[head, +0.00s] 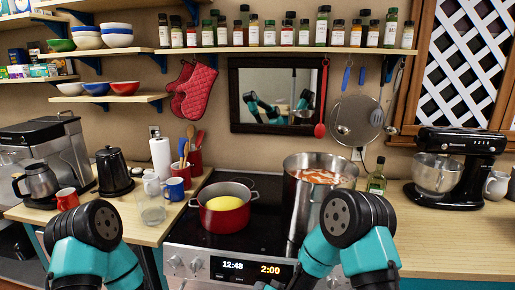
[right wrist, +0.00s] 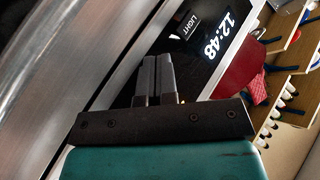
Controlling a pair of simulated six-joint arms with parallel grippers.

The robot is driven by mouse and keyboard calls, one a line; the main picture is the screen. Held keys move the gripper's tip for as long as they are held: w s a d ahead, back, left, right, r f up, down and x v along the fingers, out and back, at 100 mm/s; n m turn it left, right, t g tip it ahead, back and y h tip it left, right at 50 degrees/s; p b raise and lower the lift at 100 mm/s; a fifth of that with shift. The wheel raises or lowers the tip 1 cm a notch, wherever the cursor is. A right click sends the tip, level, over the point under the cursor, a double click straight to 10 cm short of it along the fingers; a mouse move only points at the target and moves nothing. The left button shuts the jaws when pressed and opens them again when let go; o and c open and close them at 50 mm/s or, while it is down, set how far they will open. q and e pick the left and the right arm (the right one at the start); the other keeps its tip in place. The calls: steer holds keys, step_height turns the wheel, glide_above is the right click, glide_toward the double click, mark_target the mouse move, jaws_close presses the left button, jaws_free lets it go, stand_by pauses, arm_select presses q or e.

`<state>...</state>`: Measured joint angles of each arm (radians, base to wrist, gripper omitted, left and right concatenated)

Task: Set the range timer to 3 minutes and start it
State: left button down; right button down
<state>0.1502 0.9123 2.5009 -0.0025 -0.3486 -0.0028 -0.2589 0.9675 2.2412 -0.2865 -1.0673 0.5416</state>
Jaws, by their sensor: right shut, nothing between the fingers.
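The range (head: 215,262) has a dark front display (head: 247,268) reading 12:48 on the left and 2:00 in orange on the right. In the right wrist view the display (right wrist: 215,35) shows 12:48 and a LIGHT label at an angle; the orange timer figures cannot be seen there. My right gripper (right wrist: 158,62) is shut and empty, its fingertips in front of the dark panel. I cannot tell whether they touch it. Only my left arm shows at the lower left of the head view; its gripper is out of view.
A red pot (head: 222,220) with yellow contents and a tall steel stockpot (head: 302,205) stand on the cooktop. Knobs (head: 175,262) sit left of the display. A glass (head: 151,212) and mugs stand on the left counter. A bottle (head: 377,178) and stand mixer (head: 452,165) are at right.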

steer(key=shift+s, duration=0.1)
steer(key=shift+s+a+r, duration=0.1)
steer(key=shift+s+r, duration=0.1)
steer(key=shift+s, duration=0.25)
steer(key=shift+s, duration=0.1)
steer(key=shift+s+a+r, duration=0.15)
steer(key=shift+s+r, duration=0.15)
steer(key=shift+s, duration=0.6)
steer(key=shift+s+a+r, duration=0.15)
steer(key=shift+s+r, duration=0.2)
steer(key=shift+s, duration=0.6)
steer(key=shift+s+a+r, duration=0.15)
steer(key=shift+s+r, duration=0.15)
steer(key=shift+s, duration=0.6)
steer(key=s+d+f+g+h, duration=0.45)
steer(key=d+f, duration=0.55)
steer(key=d, duration=0.3)
steer(key=s+d+f+g, duration=0.5)
steer(key=s+d, duration=0.4)
steer(key=s, duration=0.3)
steer(key=shift+s+d+f, duration=0.3)
steer(key=shift+d+f, duration=0.05)
steer(key=shift+f, duration=0.05)
